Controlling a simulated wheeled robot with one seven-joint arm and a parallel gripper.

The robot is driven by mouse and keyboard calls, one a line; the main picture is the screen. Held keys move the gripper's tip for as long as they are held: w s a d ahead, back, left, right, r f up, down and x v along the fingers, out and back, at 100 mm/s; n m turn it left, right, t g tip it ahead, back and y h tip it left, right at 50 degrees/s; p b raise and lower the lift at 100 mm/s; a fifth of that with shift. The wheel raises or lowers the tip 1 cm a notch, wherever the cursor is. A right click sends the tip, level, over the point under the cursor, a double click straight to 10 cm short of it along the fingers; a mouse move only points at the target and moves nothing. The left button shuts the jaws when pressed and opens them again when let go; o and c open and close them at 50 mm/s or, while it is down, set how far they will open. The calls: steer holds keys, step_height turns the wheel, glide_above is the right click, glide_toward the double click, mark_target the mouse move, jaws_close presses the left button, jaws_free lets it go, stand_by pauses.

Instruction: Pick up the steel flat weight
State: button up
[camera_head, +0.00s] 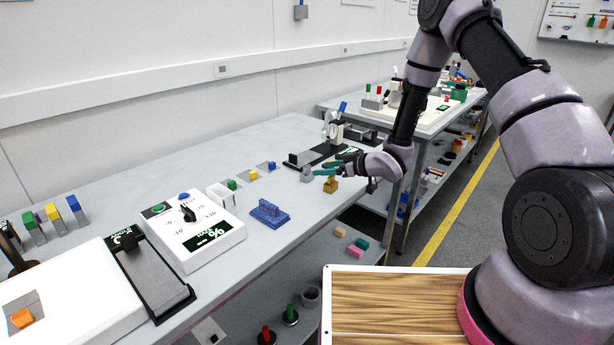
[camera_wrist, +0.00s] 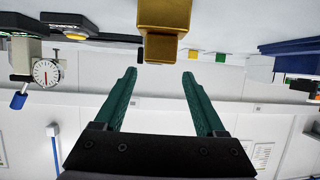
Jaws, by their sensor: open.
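A small grey block that looks like the steel flat weight (camera_head: 306,175) stands near the front edge of the bench in the head view. A brass-coloured weight (camera_head: 331,185) stands just to its right; it fills the top middle of the inverted wrist view (camera_wrist: 164,28). My gripper (camera_head: 320,168) is open, with its teal fingers level and pointing left toward the grey block. In the wrist view the space between the fingertips (camera_wrist: 159,73) is empty. I cannot make out the grey block in the wrist view; the brass weight may hide it.
A dial gauge on a stand (camera_head: 334,130) and a black-based fixture (camera_head: 308,157) stand behind. The bench's front edge is close to the weights.

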mark_target(309, 170)
steer(key=x, duration=0.6)
steer(key=shift+w+f, duration=0.3)
steer(key=shift+w, duration=0.2)
jaws_close()
